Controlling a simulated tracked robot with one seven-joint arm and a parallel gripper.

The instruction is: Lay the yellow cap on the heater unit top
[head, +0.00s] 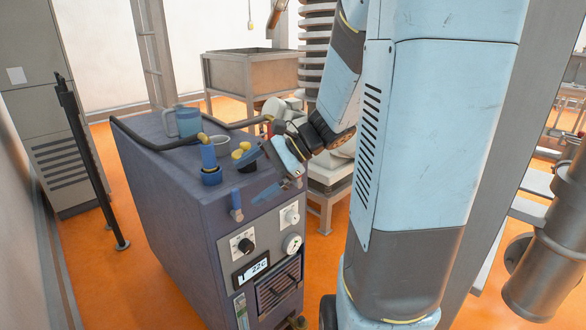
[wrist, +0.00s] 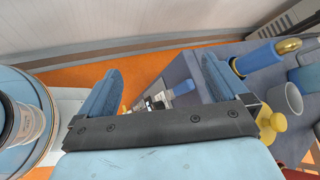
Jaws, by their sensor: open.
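The heater unit (head: 160,165) is a dark blue-grey cabinet with a dial and a lit display on its front. A yellow cap (head: 241,150) shows at its top, near the front right edge; the wrist view shows yellow, knob-like, beside the right finger (wrist: 272,125). I cannot tell what it rests on. My gripper (head: 272,168) is by the front right edge of the heater top. In the wrist view my gripper (wrist: 160,78) has its two blue fingers wide apart, with nothing held between them. The yellow cap is outside the fingers.
A black stand (head: 92,165) is to the left.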

